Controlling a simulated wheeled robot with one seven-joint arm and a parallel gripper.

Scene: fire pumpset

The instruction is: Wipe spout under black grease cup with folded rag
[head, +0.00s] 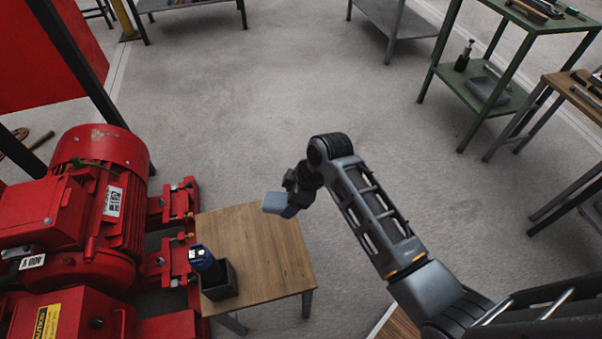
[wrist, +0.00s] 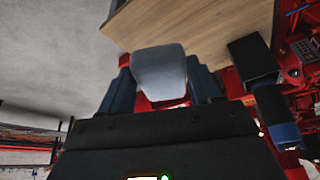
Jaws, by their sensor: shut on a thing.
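My gripper (head: 289,205) is shut on a folded rag (head: 275,202), a pale blue-grey pad, held in the air by the far right edge of the small wooden table. In the wrist view the rag (wrist: 159,72) sits between the two dark blue fingers (wrist: 160,88). The red pumpset (head: 110,200) stands at the left in the head view. I cannot make out the black grease cup or the spout under it in either view.
The wooden table (head: 254,245) stands beside the pumpset. A black holder (head: 222,286) with a dark blue-banded cylinder (head: 205,262) is on its near left part. A green shelf table (head: 500,60) stands at the back right. The grey floor in the middle is clear.

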